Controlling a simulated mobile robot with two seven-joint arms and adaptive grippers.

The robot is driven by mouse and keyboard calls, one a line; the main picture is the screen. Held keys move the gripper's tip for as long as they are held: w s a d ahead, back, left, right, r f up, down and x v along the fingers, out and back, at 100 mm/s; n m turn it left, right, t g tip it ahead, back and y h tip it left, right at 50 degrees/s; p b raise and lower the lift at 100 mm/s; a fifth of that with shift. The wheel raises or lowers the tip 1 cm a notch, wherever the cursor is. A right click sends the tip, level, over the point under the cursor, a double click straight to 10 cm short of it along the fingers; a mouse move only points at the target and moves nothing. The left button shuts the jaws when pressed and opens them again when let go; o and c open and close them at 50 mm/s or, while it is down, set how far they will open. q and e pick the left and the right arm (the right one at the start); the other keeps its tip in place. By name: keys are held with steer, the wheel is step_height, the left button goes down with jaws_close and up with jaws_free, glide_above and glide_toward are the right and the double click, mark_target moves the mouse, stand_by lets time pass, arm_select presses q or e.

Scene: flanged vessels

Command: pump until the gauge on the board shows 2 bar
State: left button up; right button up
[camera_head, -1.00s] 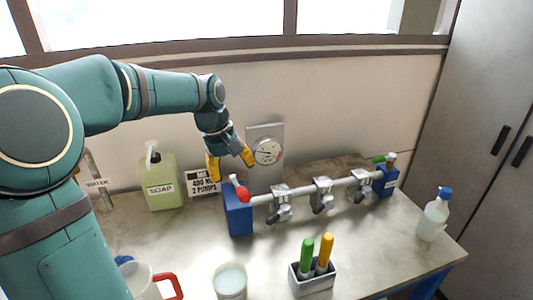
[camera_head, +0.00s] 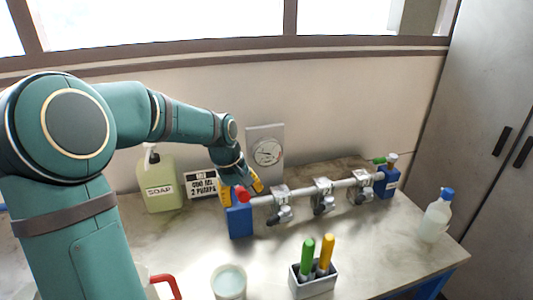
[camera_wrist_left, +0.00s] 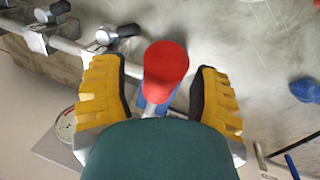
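My left gripper (camera_head: 241,191) is open, with its yellow fingers on either side of the red knob (camera_head: 243,194) on top of the blue block (camera_head: 240,221) at the left end of the pipe. In the left wrist view the red knob (camera_wrist_left: 165,72) stands between the two fingers of the gripper (camera_wrist_left: 160,95), with gaps on both sides. The round gauge (camera_head: 267,152) sits on a grey board (camera_head: 264,132) behind the pipe. Its needle shows, but the scale is too small to read. My right gripper is not in view.
The pipe (camera_head: 300,190) with several clamps runs right to another blue block (camera_head: 386,183).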

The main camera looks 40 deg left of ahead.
arm_select(q)
jaws_close()
stand_by(1.3)
